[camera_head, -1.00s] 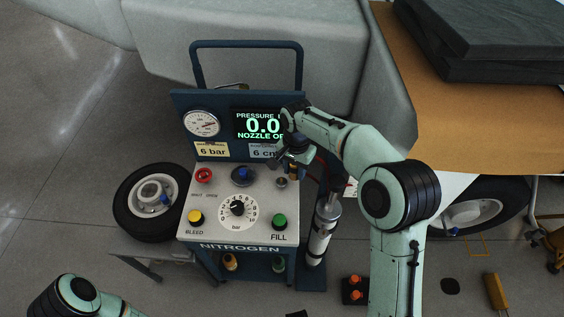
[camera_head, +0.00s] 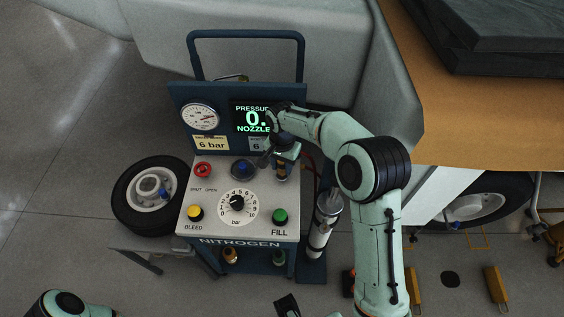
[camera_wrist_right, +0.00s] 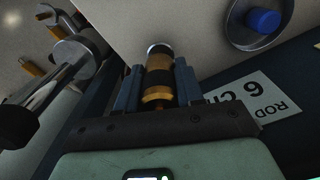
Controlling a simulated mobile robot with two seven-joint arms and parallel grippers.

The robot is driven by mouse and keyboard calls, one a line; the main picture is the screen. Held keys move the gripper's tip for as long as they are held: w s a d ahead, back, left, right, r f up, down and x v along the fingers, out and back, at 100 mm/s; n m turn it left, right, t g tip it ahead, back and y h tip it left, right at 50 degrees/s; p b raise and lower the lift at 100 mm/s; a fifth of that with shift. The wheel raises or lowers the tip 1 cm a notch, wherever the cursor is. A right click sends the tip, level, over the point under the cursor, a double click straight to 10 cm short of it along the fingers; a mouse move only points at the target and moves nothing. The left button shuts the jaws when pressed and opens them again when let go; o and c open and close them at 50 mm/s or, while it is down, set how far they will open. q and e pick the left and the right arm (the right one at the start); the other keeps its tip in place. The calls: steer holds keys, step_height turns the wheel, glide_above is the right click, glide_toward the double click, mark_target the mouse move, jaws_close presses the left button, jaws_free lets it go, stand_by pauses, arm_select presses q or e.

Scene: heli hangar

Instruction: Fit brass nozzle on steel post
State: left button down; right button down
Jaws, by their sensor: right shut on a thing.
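My right gripper (camera_head: 283,161) is over the right rear of the nitrogen cart's top. It is shut on the brass nozzle (camera_head: 281,173), held roughly upright just above or at the panel. In the right wrist view the nozzle (camera_wrist_right: 158,82) sits between the two fingers, brass with a dark band. A small silver round part (camera_wrist_right: 160,48) shows at its far end; I cannot tell whether this is the steel post or part of the nozzle. In the head view the post is hidden behind the nozzle and gripper. My left gripper is out of view.
The cart's panel has a red knob (camera_head: 203,170), blue knob (camera_head: 242,168), dial (camera_head: 237,203), yellow button (camera_head: 195,213) and green button (camera_head: 280,216). The display (camera_head: 253,119) stands close behind the gripper. A silver cylinder (camera_head: 322,226) stands right of the cart. A wheel (camera_head: 150,197) is at left.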

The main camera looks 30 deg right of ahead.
steer(key=shift+f+b, duration=0.35)
steer(key=shift+f, duration=0.35)
steer(key=shift+p, duration=0.3)
stand_by(0.6)
steer(key=shift+f+b, duration=0.4)
steer(key=shift+f, duration=0.15)
stand_by(0.4)
steer(key=c, duration=1)
jaws_free()
